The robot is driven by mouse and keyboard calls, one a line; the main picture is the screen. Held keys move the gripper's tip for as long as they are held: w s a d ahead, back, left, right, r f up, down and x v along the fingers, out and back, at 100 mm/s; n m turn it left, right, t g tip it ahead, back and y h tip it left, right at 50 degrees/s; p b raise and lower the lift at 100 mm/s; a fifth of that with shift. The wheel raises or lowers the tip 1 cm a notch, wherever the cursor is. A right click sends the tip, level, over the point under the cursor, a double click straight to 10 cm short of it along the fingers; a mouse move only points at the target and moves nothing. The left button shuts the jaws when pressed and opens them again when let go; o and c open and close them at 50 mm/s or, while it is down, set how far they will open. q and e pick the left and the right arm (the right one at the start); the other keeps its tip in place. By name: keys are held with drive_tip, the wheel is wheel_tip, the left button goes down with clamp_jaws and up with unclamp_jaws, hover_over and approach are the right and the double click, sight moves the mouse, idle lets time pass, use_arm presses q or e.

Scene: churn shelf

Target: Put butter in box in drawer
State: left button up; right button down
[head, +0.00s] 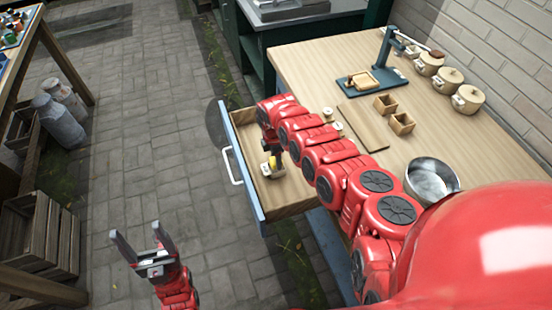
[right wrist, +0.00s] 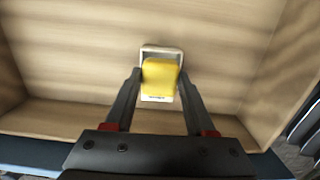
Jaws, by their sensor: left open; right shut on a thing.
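The drawer (head: 232,150) on the left side of the workbench is pulled open. Inside it, the yellow butter (right wrist: 160,74) sits in or just over a small pale box (right wrist: 161,49); I cannot tell whether it touches the box's bottom. The butter also shows in the head view (head: 266,168), partly hidden by my gripper. My right gripper (right wrist: 160,75) reaches down into the drawer and is shut on the butter, one finger on each side. My left gripper (head: 136,232) is open and empty, over the paving at the lower left.
The wooden benchtop (head: 320,60) holds a teal press (head: 370,78), a board (head: 362,127), two small wooden boxes (head: 402,123), several lidded pots (head: 448,80) and a metal bowl (head: 431,180). Crates (head: 40,235) and milk churns (head: 60,122) stand at the left. The drawer floor around the pale box is clear.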

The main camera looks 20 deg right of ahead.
drive_tip(key=shift+f+b, duration=0.8)
drive_tip(key=shift+b, duration=0.05)
drive_tip(key=shift+r, duration=0.1)
idle(0.4)
drive_tip(key=shift+c, duration=0.8)
unclamp_jaws()
drive_tip(key=c, duration=0.4)
drive_tip(key=shift+r, duration=0.1)
drive_tip(key=r+p, duration=0.7)
drive_tip(key=r, duration=0.1)
drive_tip(key=shift+a+r, duration=0.25)
